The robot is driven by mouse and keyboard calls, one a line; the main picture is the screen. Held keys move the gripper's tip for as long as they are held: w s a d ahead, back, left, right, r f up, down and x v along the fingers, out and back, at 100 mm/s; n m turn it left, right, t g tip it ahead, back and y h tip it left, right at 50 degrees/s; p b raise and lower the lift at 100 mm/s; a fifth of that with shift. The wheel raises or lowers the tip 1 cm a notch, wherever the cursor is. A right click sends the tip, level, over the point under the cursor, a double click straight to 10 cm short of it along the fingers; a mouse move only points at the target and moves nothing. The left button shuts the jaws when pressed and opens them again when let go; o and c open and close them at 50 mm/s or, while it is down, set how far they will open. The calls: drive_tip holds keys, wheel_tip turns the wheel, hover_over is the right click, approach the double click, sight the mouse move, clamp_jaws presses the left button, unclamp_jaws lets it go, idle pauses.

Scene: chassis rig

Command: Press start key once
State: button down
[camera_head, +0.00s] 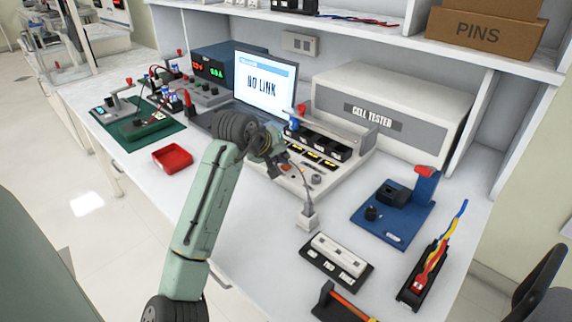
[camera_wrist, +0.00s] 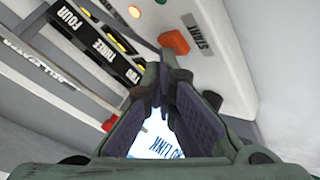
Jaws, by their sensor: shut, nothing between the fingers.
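The cell tester (camera_head: 395,115) stands at the back of the bench, with its key panel in front, partly covered by my arm in the head view. In the wrist view a grey START label (camera_wrist: 201,38) lies beside an orange-red key (camera_wrist: 173,42) and a green key (camera_wrist: 195,8) cut by the top edge. I cannot tell for sure which of the two keys the label names. My gripper (camera_wrist: 165,72) is shut and empty, its fingertips just below the orange-red key in the picture. Contact cannot be made out. In the head view my gripper (camera_head: 279,158) is over the panel.
A monitor (camera_head: 265,83) reading NO LINK stands behind my gripper. A row of slots labelled TWO, THREE and FOUR (camera_wrist: 90,45) lies beside the keys. A red tray (camera_head: 172,158), a blue fixture (camera_head: 393,215) and a white connector block (camera_head: 337,258) stand around on the bench.

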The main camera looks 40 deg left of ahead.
idle(0.3)
drive_tip(key=shift+r+p, duration=0.8)
wheel_tip(320, 180, up, 5)
drive_tip(key=p, duration=0.4)
idle(0.8)
